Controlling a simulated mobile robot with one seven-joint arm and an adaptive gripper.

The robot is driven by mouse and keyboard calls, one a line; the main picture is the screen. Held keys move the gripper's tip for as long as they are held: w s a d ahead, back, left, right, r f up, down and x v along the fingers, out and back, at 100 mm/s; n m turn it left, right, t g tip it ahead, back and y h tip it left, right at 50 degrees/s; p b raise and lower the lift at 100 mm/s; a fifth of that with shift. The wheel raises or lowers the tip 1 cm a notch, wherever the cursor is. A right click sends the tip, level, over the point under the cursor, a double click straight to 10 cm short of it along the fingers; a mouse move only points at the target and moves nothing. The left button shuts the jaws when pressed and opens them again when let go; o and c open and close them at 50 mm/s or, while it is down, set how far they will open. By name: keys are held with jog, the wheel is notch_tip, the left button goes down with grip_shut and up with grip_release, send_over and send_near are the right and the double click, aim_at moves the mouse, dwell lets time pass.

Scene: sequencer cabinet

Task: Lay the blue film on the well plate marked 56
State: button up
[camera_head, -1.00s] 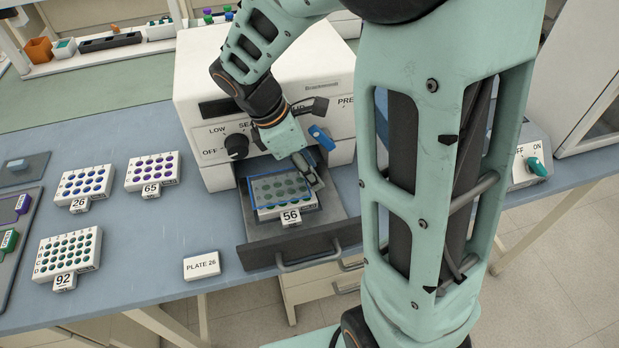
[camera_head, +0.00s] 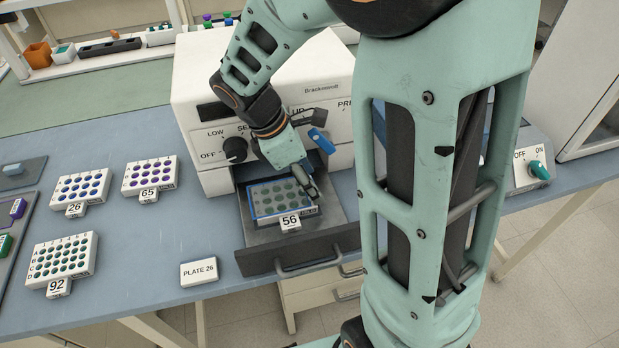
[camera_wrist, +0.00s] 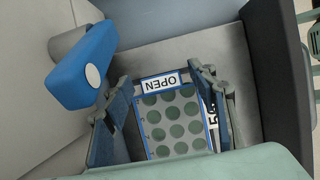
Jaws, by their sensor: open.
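The white well plate marked 56 (camera_head: 289,223) sits in the pulled-out drawer of the white cabinet. The blue-edged, see-through film (camera_head: 262,189) lies over its wells, looking flat and roughly lined up; whether it touches everywhere I cannot tell. In the wrist view the film (camera_wrist: 160,103) has a blue rim and a label reading OPEN at one end, with round wells showing through. My gripper (camera_head: 306,188) is low over the right part of the plate. In the wrist view its fingers (camera_wrist: 162,85) stand apart on either side of the film, which partly hides behind them.
A blue-handled lever (camera_wrist: 82,68) is close beside my gripper. The drawer (camera_head: 300,250) has a dark front wall. Plates 26 (camera_head: 81,187), 65 (camera_head: 150,175) and 92 (camera_head: 62,256) stand on the bench to the left.

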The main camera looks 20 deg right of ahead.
aim_at(289, 193)
jog(key=p+v, duration=0.1)
jog(key=v, duration=1.1)
jog(key=shift+r, duration=0.1)
